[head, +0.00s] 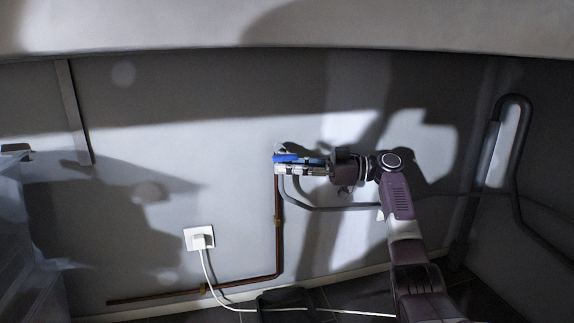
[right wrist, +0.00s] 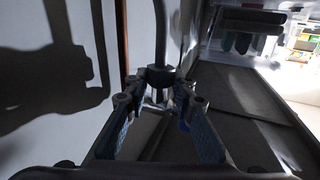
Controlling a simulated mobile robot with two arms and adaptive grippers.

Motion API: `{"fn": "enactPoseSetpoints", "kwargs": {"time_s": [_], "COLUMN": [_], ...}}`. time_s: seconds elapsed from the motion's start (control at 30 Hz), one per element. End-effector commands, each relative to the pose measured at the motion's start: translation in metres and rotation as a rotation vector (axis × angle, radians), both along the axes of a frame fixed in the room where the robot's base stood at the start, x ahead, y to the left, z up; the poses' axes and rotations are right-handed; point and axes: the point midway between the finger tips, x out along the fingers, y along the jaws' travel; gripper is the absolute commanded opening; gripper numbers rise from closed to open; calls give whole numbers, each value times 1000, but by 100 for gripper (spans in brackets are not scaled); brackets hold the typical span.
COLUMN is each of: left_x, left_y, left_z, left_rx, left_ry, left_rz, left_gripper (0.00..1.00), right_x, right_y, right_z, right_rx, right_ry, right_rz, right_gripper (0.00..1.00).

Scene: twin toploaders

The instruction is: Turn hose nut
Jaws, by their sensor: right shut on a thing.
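The hose nut (right wrist: 159,76), a dark faceted collar with the grey hose (right wrist: 160,38) running from it, sits between the fingertips of my right gripper (right wrist: 157,95) in the right wrist view. The fingers are shut on it. In the head view, my right gripper (head: 299,167) reaches in from the right to the wall valve with a blue lever (head: 286,158). There the fingers hide the nut, and the hose (head: 300,206) hangs below and bends right. My left gripper is not in view.
A copper pipe (head: 278,235) runs down the wall from the valve and turns left near the floor. A wall socket with a white plug (head: 199,238) and cable is lower left. A bent grey pipe (head: 515,150) is at right. A pale surface edge (head: 300,30) spans the top.

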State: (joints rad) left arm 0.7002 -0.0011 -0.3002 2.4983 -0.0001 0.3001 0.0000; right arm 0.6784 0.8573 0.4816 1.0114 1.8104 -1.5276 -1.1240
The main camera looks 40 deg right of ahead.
Motion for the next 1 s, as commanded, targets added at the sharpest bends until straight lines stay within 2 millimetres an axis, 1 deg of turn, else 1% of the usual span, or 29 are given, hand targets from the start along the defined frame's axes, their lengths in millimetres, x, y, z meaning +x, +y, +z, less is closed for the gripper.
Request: {"fn": "enactPoseSetpoints", "kwargs": {"time_s": [0.57,0.6,0.73,0.77,1.0], "left_x": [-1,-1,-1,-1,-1], "left_y": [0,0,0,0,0], "left_z": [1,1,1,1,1], "left_rx": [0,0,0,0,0], "left_ry": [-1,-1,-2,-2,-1], "left_rz": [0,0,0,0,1], "left_gripper": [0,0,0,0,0], "right_x": [0,0,0,0,0], "right_y": [0,0,0,0,0], "right_z": [-1,-1,-1,-1,-1], "right_rx": [-2,-2,-1,-1,-1], "right_ry": [4,4,3,3,2], "right_rz": [25,25,24,24,23], "right_gripper": [0,24,39,42,42]}}
